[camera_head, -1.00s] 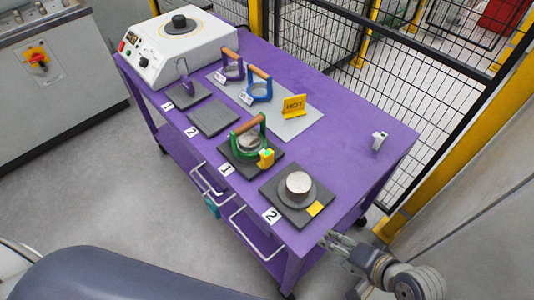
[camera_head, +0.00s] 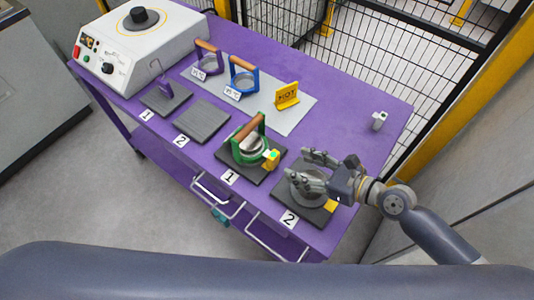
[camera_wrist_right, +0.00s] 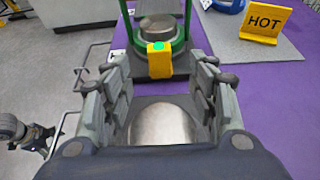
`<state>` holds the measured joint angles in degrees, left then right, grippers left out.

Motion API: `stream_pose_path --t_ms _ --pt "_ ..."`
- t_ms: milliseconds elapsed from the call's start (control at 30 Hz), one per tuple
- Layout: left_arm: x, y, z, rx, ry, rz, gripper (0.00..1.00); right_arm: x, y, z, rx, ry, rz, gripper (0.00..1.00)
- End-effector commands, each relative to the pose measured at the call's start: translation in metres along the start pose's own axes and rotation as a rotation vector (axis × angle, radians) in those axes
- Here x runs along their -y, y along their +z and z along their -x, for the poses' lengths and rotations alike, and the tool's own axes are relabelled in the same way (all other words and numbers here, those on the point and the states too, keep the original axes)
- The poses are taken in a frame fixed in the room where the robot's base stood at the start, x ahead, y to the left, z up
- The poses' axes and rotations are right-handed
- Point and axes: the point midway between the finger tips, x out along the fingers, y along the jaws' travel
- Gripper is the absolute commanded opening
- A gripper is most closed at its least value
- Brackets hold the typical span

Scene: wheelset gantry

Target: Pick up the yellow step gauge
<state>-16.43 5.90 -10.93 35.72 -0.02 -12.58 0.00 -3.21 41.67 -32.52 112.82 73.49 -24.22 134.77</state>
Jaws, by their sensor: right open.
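A small yellow block with a green spot on top (camera_head: 271,159), seemingly the step gauge, is at the front right of the green ring tool with a wooden handle (camera_head: 249,140), at pad 1. In the right wrist view the yellow block (camera_wrist_right: 159,60) stands upright ahead, between the fingers in the picture. My right gripper (camera_head: 312,165) is open and empty over pad 2, short of the block. A metal cylinder (camera_wrist_right: 162,123) lies below its fingers; it is mostly hidden in the head view.
The purple table (camera_head: 345,135) also holds a yellow HOT sign (camera_head: 287,95), blue (camera_head: 243,78) and purple (camera_head: 208,60) ring tools, and a white heater (camera_head: 140,45). A small grey part (camera_head: 379,120) stands at the right. A mesh fence (camera_head: 375,60) is behind.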

Motion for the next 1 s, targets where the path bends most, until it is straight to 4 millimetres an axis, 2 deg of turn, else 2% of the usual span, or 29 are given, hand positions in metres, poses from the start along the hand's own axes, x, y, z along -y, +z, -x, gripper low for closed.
stream_pose_path --t_ms 100,233,367,500,600,733,933,967,1000 --pt "-0.028 0.010 0.005 0.013 0.034 0.001 0.71 0.001 0.003 -0.020 0.003 -0.001 0.000 0.53" --pt "-0.045 0.018 0.007 0.026 0.054 -0.001 0.71 0.000 0.002 -0.031 0.002 0.001 0.002 0.53" --pt "-0.039 0.018 0.011 0.025 0.046 -0.002 0.71 0.000 0.006 -0.041 0.002 0.001 0.003 0.53" --pt "-0.019 0.011 0.018 0.018 0.024 -0.003 0.71 -0.002 0.013 -0.063 0.002 0.002 0.004 0.53" --pt "-0.013 0.006 0.016 0.011 0.016 0.000 0.71 -0.002 0.010 -0.077 0.001 0.002 0.004 0.53" --pt "-0.012 0.003 0.016 0.006 0.015 0.001 0.71 -0.002 0.010 -0.085 0.001 0.002 0.005 0.53" --pt "-0.017 0.003 0.016 0.005 0.020 0.002 0.71 -0.002 0.009 -0.085 0.000 0.002 0.005 0.53" --pt "-0.018 0.002 0.016 0.005 0.022 0.003 0.71 -0.002 0.009 -0.085 0.000 0.002 0.005 0.49" --pt "-0.021 0.003 0.016 0.005 0.025 0.004 0.71 -0.002 0.009 -0.085 0.000 0.002 0.005 0.40"
